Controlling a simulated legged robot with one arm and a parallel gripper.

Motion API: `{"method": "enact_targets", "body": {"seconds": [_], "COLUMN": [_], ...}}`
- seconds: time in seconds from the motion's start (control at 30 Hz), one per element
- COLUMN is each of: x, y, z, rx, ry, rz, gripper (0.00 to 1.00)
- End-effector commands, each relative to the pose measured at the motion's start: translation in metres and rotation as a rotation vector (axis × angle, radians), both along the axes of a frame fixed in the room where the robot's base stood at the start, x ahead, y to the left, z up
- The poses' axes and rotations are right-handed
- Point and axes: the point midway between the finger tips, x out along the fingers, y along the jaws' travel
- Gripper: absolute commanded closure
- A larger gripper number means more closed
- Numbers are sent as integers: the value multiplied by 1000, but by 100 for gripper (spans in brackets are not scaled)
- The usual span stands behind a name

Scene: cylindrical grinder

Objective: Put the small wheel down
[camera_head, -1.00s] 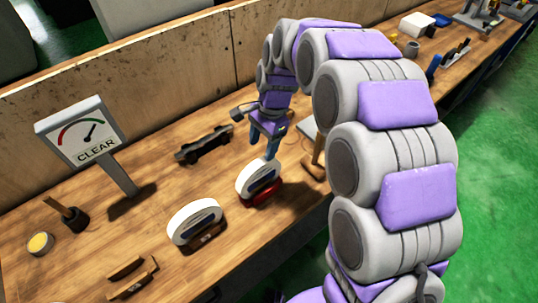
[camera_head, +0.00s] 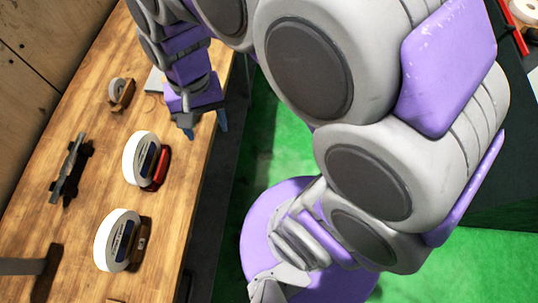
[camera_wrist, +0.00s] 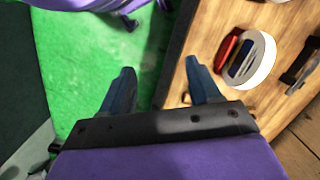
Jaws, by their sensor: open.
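A third wheel (camera_head: 112,238) stands in a brown holder. My gripper (camera_wrist: 160,90) is open, with nothing between its blue fingers. In the head view, my gripper (camera_head: 205,128) is near the bench's front edge, apart from the wheels.
A dark metal tool (camera_head: 72,168) lies on the bench (camera_head: 85,110) behind the wheels. A grey post (camera_head: 20,266) shows at the lower left. Green floor (camera_head: 262,150) lies open in front of the bench. A dark machine (camera_head: 505,185) stands at right.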

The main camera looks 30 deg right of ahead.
Motion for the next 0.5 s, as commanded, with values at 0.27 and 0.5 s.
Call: {"method": "enact_targets", "body": {"seconds": [0.27,0.5], "x": [-91,-133], "y": [-56,-74], "z": [-5,-14], "rx": [-19,-23], "ry": [-5,3], "rz": [170,255], "gripper": [38,38]}}
